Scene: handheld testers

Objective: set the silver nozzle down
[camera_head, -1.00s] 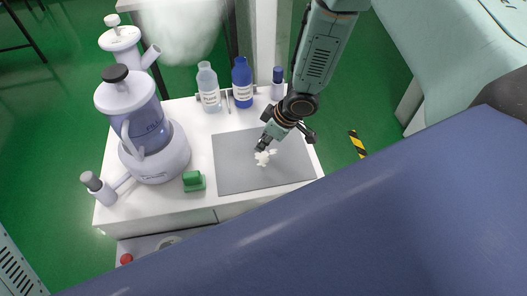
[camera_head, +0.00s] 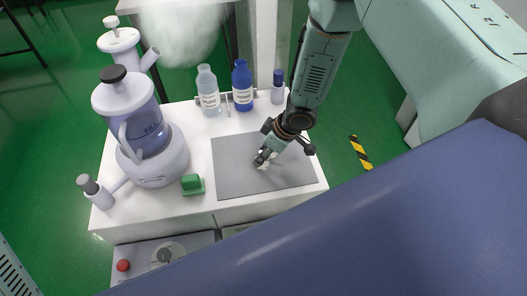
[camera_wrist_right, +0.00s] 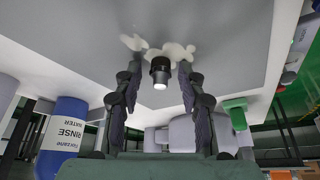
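In the right wrist view a short dark cylinder with a bright silvery end, which I take as the silver nozzle (camera_wrist_right: 160,74), stands between my right gripper's fingers (camera_wrist_right: 160,68). A gap shows on each side, so the fingers are open around it. It appears to stand on the grey mat (camera_wrist_right: 230,25), with its bright end towards the camera. In the head view my right gripper (camera_head: 264,156) reaches down to the same mat (camera_head: 235,180), and its fingers hide most of the nozzle. White splat-like patches (camera_head: 265,165) lie at the fingertips. My left gripper is not in view.
A large white-and-blue kettle-like vessel (camera_head: 150,150) and a green block (camera_head: 192,184) stand left of the mat. A clear bottle (camera_head: 209,92), a blue bottle (camera_head: 243,88) and a small vial (camera_head: 278,88) line the back. The mat's front is clear.

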